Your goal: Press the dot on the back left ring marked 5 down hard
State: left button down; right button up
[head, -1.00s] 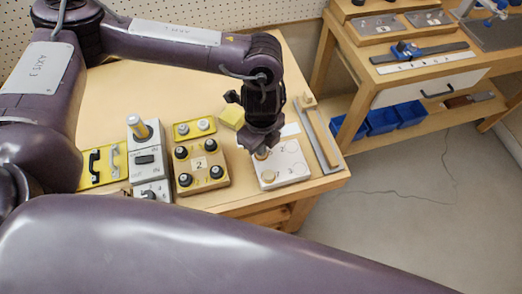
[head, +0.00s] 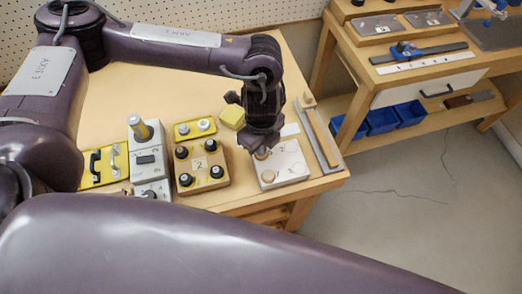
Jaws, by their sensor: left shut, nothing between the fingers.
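The white plate (head: 292,171) with rings and dark markings lies near the right end of the wooden bench. One tan ring (head: 269,176) shows at its front left. A second ring (head: 262,154) at its back left is partly hidden by my left gripper. My left gripper (head: 258,153) is shut and points down at that back left ring. I cannot tell whether the fingertips touch it. The number on that ring and its dot are hidden. My right gripper is not in view.
Left of the plate stand a wooden block marked 2 (head: 203,167) with several black knobs, a grey switch box (head: 148,158) and a yellow plate with handles (head: 95,170). A yellow block (head: 232,116) lies behind my gripper. A metal ruler (head: 318,140) lies to the right.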

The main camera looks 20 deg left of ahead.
pick_arm(q)
jog(key=shift+f+p, duration=0.15)
jog(key=shift+p, duration=0.3)
dwell(1.4)
notch_tip(320, 180, up, 11)
jog(key=p, duration=1)
dwell(0.5)
